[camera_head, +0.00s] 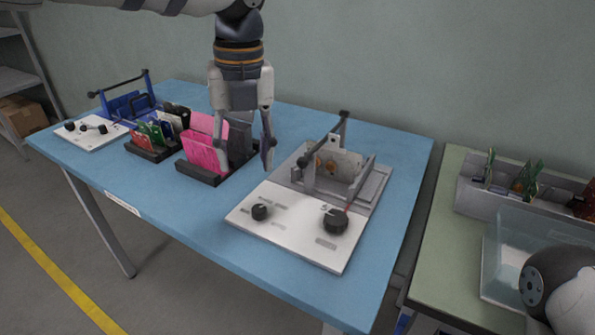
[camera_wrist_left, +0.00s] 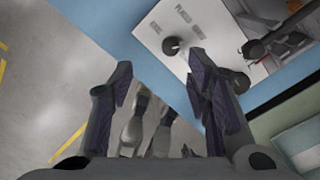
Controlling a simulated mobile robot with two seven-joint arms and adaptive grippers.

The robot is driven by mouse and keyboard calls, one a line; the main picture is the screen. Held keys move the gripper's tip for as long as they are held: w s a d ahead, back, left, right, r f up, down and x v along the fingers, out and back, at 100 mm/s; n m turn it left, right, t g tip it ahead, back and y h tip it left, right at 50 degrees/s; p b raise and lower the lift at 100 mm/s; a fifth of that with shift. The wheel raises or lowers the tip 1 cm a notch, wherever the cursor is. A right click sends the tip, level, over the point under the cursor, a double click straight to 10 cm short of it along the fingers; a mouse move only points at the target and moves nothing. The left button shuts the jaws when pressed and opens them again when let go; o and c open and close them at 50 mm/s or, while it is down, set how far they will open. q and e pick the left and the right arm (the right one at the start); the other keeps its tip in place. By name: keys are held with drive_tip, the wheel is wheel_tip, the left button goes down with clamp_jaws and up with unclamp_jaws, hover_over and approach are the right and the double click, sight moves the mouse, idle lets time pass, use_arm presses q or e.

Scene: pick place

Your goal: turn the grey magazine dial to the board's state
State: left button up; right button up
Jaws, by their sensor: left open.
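The grey magazine (camera_head: 374,190) stands on the right of the blue table, with a pale plate upright in it. In front is its white panel (camera_head: 292,236) with a small black knob (camera_head: 261,212) at left and a larger black dial (camera_head: 335,221) at right, a red line by its upper edge. In the left wrist view the small knob (camera_wrist_left: 172,46) and the larger dial (camera_wrist_left: 237,82), partly behind a finger, show; labels are too small to read. My left gripper (camera_head: 243,158) is open and empty, above the table, left of the grey magazine, touching neither knob.
Racks with pink boards (camera_head: 205,150) and small red, green and white boards (camera_head: 150,135) stand left of the gripper. A blue magazine (camera_head: 125,105) with its own white panel (camera_head: 88,134) is at far left. A green table (camera_head: 445,260) with a clear bin (camera_head: 505,250) stands right.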

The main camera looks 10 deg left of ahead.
sight(259, 208)
use_arm(q)
drive_tip(key=shift+h, duration=0.3)
drive_tip(key=f, duration=0.3)
drive_tip(key=d+f, duration=0.1)
drive_tip(key=f, duration=0.3)
drive_tip(key=f+b, duration=0.1)
drive_tip(key=f, duration=0.2)
drive_tip(key=shift+s+d+f, duration=0.1)
drive_tip(key=shift+d+f, duration=0.05)
drive_tip(key=shift+f, duration=0.15)
drive_tip(key=shift+c, duration=0.3)
clamp_jaws()
